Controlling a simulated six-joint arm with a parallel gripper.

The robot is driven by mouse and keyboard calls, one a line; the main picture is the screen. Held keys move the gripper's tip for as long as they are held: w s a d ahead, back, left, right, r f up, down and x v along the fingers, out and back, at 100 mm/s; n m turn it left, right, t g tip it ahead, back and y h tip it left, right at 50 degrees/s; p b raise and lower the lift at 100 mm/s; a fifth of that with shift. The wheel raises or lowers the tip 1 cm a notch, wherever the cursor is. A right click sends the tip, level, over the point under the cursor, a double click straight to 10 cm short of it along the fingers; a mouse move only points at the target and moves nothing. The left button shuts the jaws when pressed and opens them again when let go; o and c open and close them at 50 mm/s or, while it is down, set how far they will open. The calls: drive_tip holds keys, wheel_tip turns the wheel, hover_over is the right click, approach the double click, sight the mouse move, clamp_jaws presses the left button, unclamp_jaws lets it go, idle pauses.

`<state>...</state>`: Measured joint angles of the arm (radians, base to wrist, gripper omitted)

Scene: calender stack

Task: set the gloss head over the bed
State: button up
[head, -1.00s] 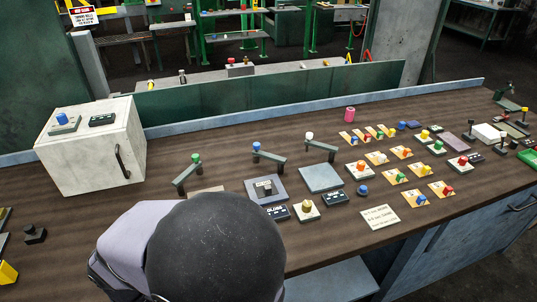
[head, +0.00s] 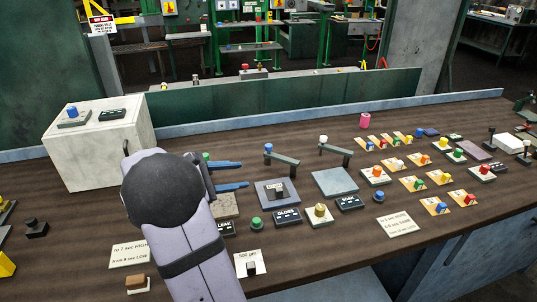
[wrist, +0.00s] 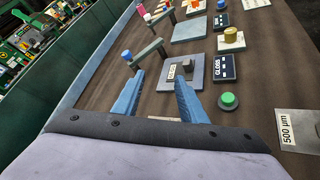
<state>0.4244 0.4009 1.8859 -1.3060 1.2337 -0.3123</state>
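My gripper (head: 245,175) is open and empty, its two blue fingers pointing right toward the gloss station. In the wrist view its fingertips (wrist: 162,78) are apart, with a grey plate beyond and between them. That plate (head: 264,200) bears a dark block (head: 280,190) with a small label. A sign reading GLOSS (head: 287,217) lies in front. A swing arm with a blue knob (head: 268,148) stands behind the plate and also shows in the wrist view (wrist: 127,56). I cannot tell which part is called the gloss head or which is the bed.
A similar arm with a white knob (head: 323,140) stands behind a bare plate (head: 334,182) to the right. A green knob (head: 206,156) is partly hidden behind my gripper. A green button (head: 256,223) and yellow knob (head: 320,210) are at the front. A white box (head: 98,150) stands left.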

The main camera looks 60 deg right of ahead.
drive_tip(key=d+n+h, duration=0.2)
drive_tip(key=d, duration=0.3)
drive_tip(key=n+h+b, duration=0.1)
drive_tip(key=n+h, duration=0.2)
drive_tip(key=n, duration=0.3)
approach(269, 148)
drive_tip(key=d, duration=0.2)
drive_tip(key=d+f, duration=0.1)
drive_tip(key=shift+d, duration=0.35)
drive_tip(key=shift+p+x, duration=0.95)
drive_tip(key=shift+x, duration=2.7)
drive_tip(key=shift+c, duration=0.3)
clamp_jaws()
